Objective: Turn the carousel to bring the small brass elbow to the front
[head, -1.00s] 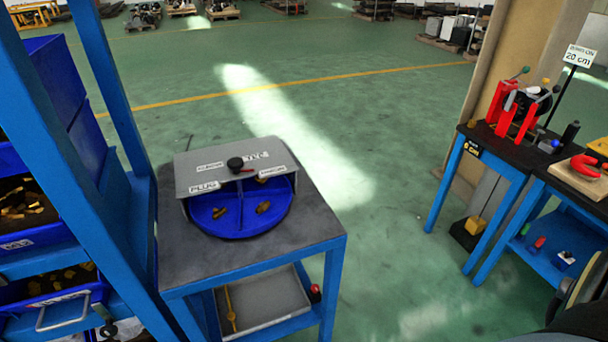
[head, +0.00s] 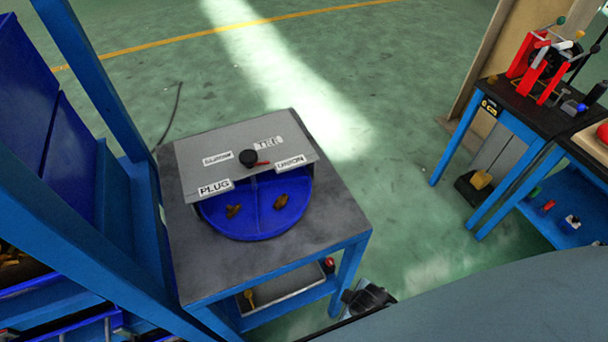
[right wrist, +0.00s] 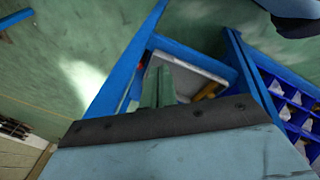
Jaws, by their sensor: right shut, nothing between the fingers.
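The blue carousel (head: 250,228) sits on a dark-topped table under a grey cover (head: 215,150) labelled plug, tee, union and a less legible label. Two small brass-brown fittings show in its open front, one left of a divider (head: 233,211) and one right (head: 281,201). They are too small to tell whether either is the elbow; the rest is hidden under the cover. A black knob (head: 249,158) with a red pointer tops the cover. My right gripper (head: 366,298) is beside the table's front right corner, shut and empty; its fingers show in the right wrist view (right wrist: 158,86). My left gripper is out of view.
A blue rack post (head: 95,85) and bins stand close on the left. The table's lower shelf holds a grey tray (head: 290,293). A workbench with a red fixture (head: 530,75) is at the right. Green floor lies open between.

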